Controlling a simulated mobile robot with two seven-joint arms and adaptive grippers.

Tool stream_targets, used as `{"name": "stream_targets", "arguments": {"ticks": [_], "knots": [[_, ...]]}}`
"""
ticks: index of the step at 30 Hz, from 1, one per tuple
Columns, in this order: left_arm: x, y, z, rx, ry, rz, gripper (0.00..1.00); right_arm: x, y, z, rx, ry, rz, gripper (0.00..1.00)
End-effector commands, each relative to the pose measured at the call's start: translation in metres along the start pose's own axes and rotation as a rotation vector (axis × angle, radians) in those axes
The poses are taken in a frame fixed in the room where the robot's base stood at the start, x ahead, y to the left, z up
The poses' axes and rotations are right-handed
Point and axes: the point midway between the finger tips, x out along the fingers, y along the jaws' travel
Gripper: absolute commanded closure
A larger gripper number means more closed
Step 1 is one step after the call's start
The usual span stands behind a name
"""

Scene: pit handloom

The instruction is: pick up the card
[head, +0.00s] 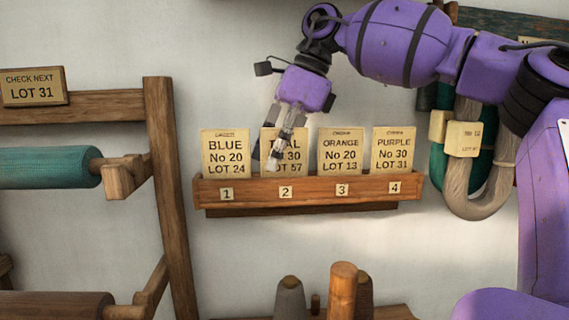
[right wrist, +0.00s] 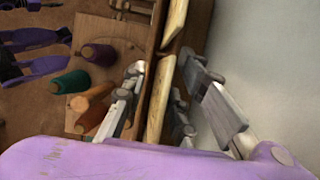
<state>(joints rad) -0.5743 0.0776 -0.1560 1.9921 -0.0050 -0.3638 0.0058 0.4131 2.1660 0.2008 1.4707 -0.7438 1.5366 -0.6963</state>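Several cream cards stand upright in a wooden rack (head: 306,189) on the wall, over slots numbered 1 to 4. They are the blue card, LOT 24 (head: 225,153), the slot 2 card, LOT 57 (head: 296,158), the orange card, LOT 13 (head: 340,152), and the purple card, LOT 31 (head: 393,151). My right gripper (head: 265,160) points down at the slot 2 card and hides part of its lettering. In the right wrist view its fingers (right wrist: 165,72) are apart, with a card edge (right wrist: 158,100) between them and a gap on the right side. My left gripper does not show.
A sign (head: 33,87) reading LOT 31 is on the wooden frame (head: 165,190) at left, above a teal roller (head: 50,168). Cones and an orange peg (head: 343,290) stand below the rack. A tagged grey-brown yarn hank (head: 470,195) hangs at right.

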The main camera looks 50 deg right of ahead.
Motion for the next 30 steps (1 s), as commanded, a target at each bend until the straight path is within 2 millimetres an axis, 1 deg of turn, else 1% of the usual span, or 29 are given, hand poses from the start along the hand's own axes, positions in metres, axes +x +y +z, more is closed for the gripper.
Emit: {"name": "stream_targets", "arguments": {"ticks": [2,8,19,23,26,30], "knots": [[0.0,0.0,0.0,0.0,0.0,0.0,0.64,0.001,0.0,-0.001,0.0,0.0,0.0,0.74],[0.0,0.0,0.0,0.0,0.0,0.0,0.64,0.001,0.0,-0.001,0.0,0.0,0.0,0.99],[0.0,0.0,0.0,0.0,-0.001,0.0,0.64,0.001,0.0,0.0,0.0,0.0,0.0,1.0],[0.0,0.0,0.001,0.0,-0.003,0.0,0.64,-0.003,0.0,0.001,0.0,0.0,0.0,1.0],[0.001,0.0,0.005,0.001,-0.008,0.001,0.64,-0.009,-0.001,0.004,0.001,0.002,-0.001,1.0],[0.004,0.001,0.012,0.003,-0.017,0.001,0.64,-0.024,-0.001,0.011,0.003,0.002,-0.002,1.0]]}}
